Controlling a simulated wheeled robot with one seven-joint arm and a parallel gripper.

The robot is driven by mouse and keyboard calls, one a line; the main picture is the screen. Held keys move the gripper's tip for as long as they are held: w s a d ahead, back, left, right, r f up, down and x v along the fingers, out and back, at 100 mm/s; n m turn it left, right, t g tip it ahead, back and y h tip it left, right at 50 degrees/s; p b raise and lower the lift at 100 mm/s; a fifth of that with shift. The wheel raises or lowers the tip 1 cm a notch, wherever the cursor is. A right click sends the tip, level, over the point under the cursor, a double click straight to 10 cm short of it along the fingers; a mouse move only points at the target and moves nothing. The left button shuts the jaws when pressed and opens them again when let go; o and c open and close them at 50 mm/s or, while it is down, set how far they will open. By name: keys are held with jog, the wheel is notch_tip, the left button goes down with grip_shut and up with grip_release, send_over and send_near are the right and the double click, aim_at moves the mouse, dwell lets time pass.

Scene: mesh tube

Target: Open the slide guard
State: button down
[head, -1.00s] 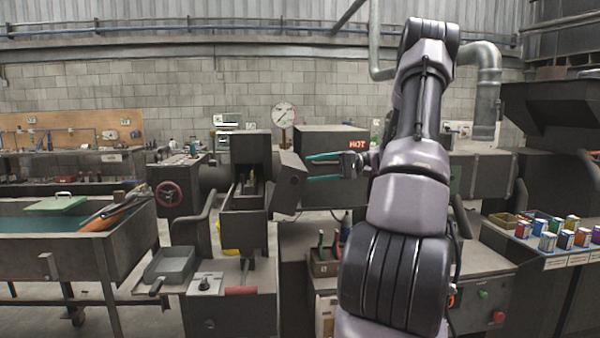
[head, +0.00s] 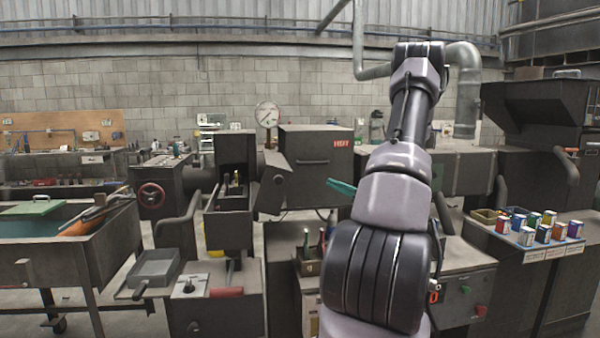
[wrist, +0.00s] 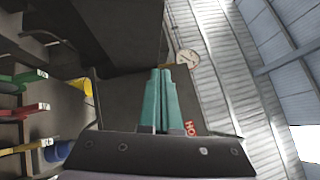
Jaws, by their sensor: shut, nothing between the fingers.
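I cannot tell for certain which part is the slide guard. The machine left of centre has an upright dark housing (head: 237,148) with an open front and small brass-coloured parts inside. A tilted dark panel (head: 273,183) with a small round knob sits at its right side. My gripper (head: 341,187) has teal fingers and is right of that panel, apart from it, partly hidden behind my arm. In the wrist view my gripper (wrist: 160,72) has its fingers together with nothing between them. A large dark surface (wrist: 105,35) fills the upper left there.
A dark box marked HOT (head: 310,175) with a horizontal handle stands behind my gripper. A dial gauge (head: 267,114) rises behind the machine. A bin (head: 301,268) of coloured-handled tools is below. A grey tray (head: 154,271) and a red-handled lever (head: 226,292) are in front.

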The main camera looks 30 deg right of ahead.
aim_at(283, 166)
jog(key=s+a+x, duration=0.1)
jog(key=a+x, duration=0.1)
jog(key=x, duration=1)
jog(key=shift+a+r, duration=0.25)
jog(key=shift+r, duration=0.05)
jog(key=shift+w, duration=0.15)
jog(key=shift+w+a+r+n+g+h, duration=0.1)
jog(key=shift+w+a+r+n+g, duration=0.25)
jog(key=shift+a+r, duration=0.55)
jog(key=shift+w+a+r+n+g+h, duration=0.1)
jog(key=shift+w+a+r+n+g, duration=0.25)
jog(key=shift+a+r, duration=0.55)
jog(key=shift+w+a+r+n+g+h, duration=0.15)
jog(key=shift+a+r+n+g, duration=0.3)
jog(key=shift+a+r, duration=0.45)
jog(key=shift+d, duration=0.1)
